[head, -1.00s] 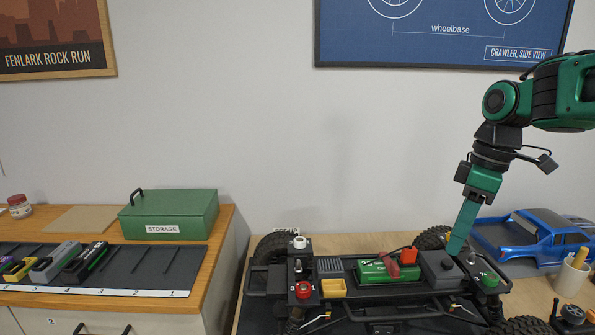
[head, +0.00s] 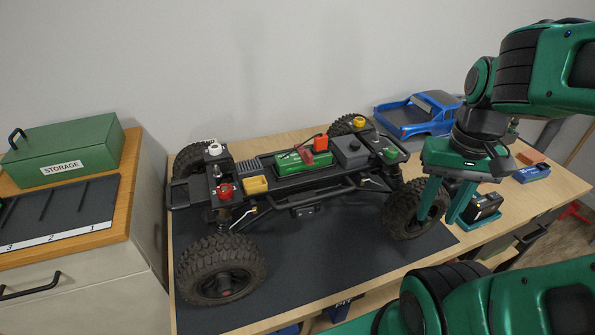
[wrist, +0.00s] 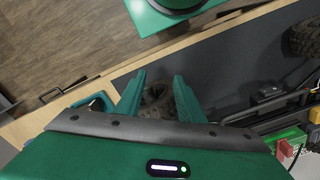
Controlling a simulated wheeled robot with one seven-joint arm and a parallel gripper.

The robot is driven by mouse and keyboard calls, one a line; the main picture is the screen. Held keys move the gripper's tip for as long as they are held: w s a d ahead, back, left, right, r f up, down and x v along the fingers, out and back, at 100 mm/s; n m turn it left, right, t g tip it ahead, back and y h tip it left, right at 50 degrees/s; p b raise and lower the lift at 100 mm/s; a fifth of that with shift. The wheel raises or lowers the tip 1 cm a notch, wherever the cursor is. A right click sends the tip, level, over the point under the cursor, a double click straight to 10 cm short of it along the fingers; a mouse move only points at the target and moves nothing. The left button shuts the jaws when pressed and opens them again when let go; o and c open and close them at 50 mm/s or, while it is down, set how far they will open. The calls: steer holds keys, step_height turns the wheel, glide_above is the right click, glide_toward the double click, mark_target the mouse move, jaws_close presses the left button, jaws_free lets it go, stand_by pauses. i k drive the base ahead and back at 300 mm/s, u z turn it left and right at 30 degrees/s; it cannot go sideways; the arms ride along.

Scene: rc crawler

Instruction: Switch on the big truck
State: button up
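The big truck is a bare black chassis (head: 318,190) on large tyres, standing on a dark mat. It carries a green battery pack (head: 290,163) with a red plug (head: 320,143), a grey box (head: 350,152) with a dark round top, and a yellow block (head: 255,185). Red (head: 225,190), white, orange and green (head: 390,154) round caps sit at its corners. I cannot tell which part is the switch. My gripper (head: 437,219) is open and empty, pointing down at the near right wheel (head: 405,212). The wrist view shows a tyre (wrist: 157,94) between the parted fingers.
The green storage box (head: 70,150) stands on the left cabinet. A blue truck body (head: 415,115) lies behind the chassis. A black battery-like block (head: 485,207) is right of my gripper. The mat's front middle (head: 320,255) is clear.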

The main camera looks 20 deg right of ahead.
mark_target(310, 211)
steer(key=z, duration=0.2)
steer(key=k, duration=0.95)
steer(key=u, duration=0.2)
